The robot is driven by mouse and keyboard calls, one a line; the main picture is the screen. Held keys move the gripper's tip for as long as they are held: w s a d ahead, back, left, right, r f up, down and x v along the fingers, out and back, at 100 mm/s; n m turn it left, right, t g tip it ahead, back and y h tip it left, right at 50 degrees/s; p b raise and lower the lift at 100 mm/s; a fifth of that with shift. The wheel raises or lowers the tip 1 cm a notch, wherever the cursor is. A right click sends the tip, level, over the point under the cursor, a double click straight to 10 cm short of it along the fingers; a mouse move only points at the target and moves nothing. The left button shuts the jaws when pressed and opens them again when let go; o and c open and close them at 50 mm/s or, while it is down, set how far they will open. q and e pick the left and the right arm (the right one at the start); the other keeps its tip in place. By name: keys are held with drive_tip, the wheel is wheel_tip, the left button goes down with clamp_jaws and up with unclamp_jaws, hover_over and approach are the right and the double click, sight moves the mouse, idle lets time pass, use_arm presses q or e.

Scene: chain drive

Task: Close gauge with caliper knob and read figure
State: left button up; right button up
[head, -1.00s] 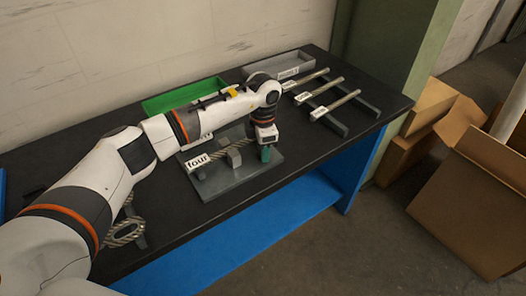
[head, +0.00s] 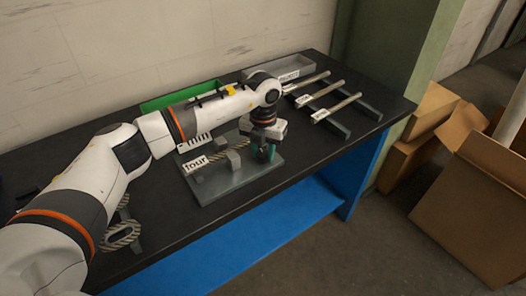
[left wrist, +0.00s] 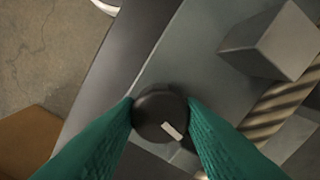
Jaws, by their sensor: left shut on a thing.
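The gauge is a grey plate (head: 225,187) on the black bench, with grey blocks and a twisted rope-like piece (head: 238,144) across it. A white label (head: 195,164) on it reads "four". The caliper knob (left wrist: 160,115) is dark and round with a white mark on its top. My left gripper (head: 265,154) is over the right end of the plate, its green fingertips shut on the knob from both sides. The left wrist view also shows a block (left wrist: 272,42) and the twisted piece (left wrist: 280,108) to the right of the knob. My right gripper is not in view.
A green tray (head: 160,103) and a grey tray (head: 303,65) stand at the back. Several labelled rods lie on dark rails (head: 362,108) at the right. A rope loop (head: 122,236) lies at the left, partly behind my arm. Cardboard boxes (head: 470,215) stand on the floor.

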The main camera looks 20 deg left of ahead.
sight(263, 153)
use_arm(q)
drive_tip(key=shift+w+r+n, duration=0.1)
drive_tip(key=shift+r+n, duration=0.05)
drive_tip(key=shift+n, duration=0.95)
drive_tip(key=o, duration=1)
wheel_tip(263, 153, up, 12)
drive_tip(key=b, duration=0.2)
drive_tip(key=shift+b, duration=0.3)
